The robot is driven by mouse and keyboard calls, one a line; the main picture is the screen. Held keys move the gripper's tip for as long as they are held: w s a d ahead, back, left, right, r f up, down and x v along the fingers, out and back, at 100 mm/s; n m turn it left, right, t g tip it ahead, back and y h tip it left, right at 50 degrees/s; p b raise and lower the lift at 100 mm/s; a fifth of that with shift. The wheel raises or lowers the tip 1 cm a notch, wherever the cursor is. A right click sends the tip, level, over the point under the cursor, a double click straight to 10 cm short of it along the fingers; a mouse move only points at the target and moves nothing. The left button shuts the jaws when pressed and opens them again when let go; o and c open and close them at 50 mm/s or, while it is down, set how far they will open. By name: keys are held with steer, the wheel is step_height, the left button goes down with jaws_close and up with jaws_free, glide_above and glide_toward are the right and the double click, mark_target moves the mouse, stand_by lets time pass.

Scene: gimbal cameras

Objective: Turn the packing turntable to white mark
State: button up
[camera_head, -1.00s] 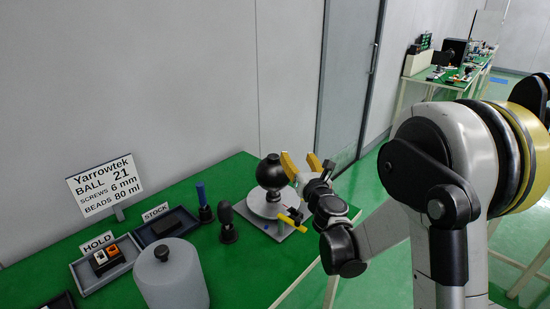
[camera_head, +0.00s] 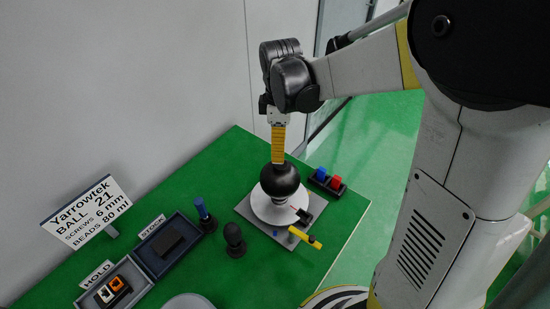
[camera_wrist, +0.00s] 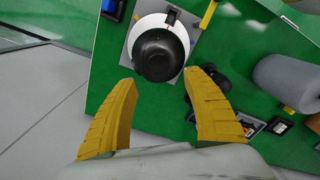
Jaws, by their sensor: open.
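The turntable is a white disc (camera_head: 264,211) on a grey square base plate (camera_head: 246,207). A black ball (camera_head: 280,180) sits on it. A dark block with a red tip lies over the disc's near right edge. A yellow handle (camera_head: 306,238) sticks out by the plate's near corner. The white mark cannot be made out. My gripper (camera_head: 278,160) points down just behind the ball's top, with yellow fingers. In the wrist view my gripper (camera_wrist: 160,78) is open and empty. The ball (camera_wrist: 158,54) lies just beyond and between its fingertips, and the disc (camera_wrist: 139,31) shows around it.
Red and blue buttons (camera_head: 328,178) stand right of the turntable near the table edge. A dark knobbed post (camera_head: 234,240) and a blue-topped post (camera_head: 202,209) stand left. The STOCK tray (camera_head: 150,262) and HOLD tray are farther left.

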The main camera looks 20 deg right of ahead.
mark_target(280, 184)
step_height(280, 184, down, 8)
steer(key=shift+w+r+b, duration=0.1)
steer(key=shift+w+b, duration=0.05)
steer(key=shift+b, duration=0.7)
jaws_close()
